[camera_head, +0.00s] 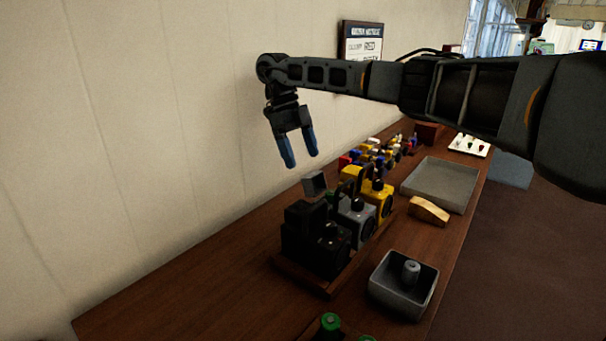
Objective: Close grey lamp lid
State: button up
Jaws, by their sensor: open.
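The grey lamp (355,223) stands on the wooden bench between a black lamp and a yellow lamp. Its grey lid (314,182) shows at the lamp's back left, raised and tilted open. My gripper (302,164) points down with blue fingers apart. It is empty and appears just above the grey lid, with a visible gap between them. The hinge side of the grey lamp is partly hidden behind the black lamp.
The black lamp (320,245) stands in front, with a raised black part at its left. The yellow lamp (378,192) is behind. A small grey bin (385,292) holds a grey cylinder (411,271). A tan block (430,210) and flat grey tray (448,170) lie right. A wall borders the left.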

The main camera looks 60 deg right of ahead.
aim_at(310, 175)
jog(key=p+x, duration=0.1)
jog(key=x, duration=0.6)
jog(key=shift+s+f, duration=0.15)
jog(key=shift+f, duration=0.05)
jog(key=shift+c, duration=0.3)
jog(key=c, duration=0.9)
